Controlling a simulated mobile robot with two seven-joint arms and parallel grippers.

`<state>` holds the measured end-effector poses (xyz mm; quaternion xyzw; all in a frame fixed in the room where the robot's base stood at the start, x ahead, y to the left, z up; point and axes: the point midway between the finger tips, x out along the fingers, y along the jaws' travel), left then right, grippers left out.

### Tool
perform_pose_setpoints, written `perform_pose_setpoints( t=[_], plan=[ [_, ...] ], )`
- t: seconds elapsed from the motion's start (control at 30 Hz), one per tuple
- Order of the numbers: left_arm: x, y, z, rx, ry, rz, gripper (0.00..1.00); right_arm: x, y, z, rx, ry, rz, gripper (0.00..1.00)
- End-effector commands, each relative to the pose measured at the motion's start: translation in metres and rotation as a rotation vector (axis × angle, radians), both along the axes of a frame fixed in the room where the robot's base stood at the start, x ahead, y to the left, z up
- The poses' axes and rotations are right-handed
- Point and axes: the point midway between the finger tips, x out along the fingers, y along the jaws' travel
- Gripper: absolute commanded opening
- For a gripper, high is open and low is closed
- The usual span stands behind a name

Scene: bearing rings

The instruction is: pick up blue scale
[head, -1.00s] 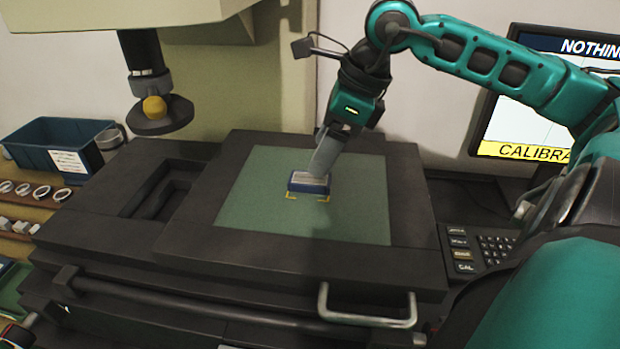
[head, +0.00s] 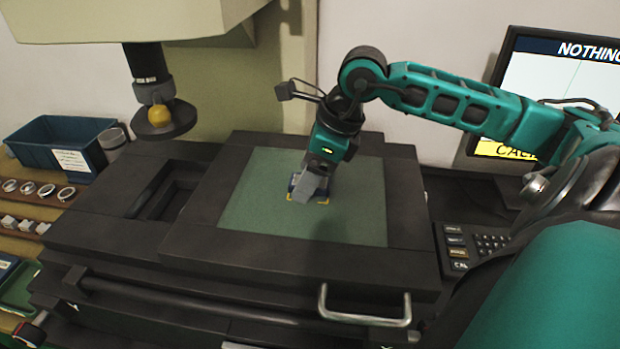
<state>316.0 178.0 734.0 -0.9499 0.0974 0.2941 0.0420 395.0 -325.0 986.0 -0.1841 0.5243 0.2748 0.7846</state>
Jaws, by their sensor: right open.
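The blue scale (head: 294,184) sits on the green plate (head: 262,208) in the middle of the dark stage. Only its left edge and a little of its lower side show, with yellow corner marks at its front. My right gripper (head: 308,192) points down right over the scale and hides most of it. Its jaws are open, around or just above the scale; I cannot tell which. My left gripper is not clearly in view.
A blue bin (head: 50,140), rings (head: 46,190) and small blocks stand at the far left. A metal handle (head: 364,320) sticks out in front. A keypad and a screen (head: 560,90) are at the right.

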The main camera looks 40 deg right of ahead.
Motion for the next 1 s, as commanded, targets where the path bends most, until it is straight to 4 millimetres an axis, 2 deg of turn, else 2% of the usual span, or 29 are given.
perform_pose_setpoints(
  t=[0.47, 1.0],
  plan=[
    [-0.0022, -0.0016, -0.0047, -0.002, 0.008, -0.003, 0.00, -0.0001, -0.0001, -0.0017, 0.000, 0.000, 0.000, 0.72],
    [-0.0021, -0.0021, -0.0034, -0.002, 0.007, -0.003, 0.00, -0.0003, -0.0001, -0.0010, 0.001, 0.001, 0.000, 0.21]
  ],
)
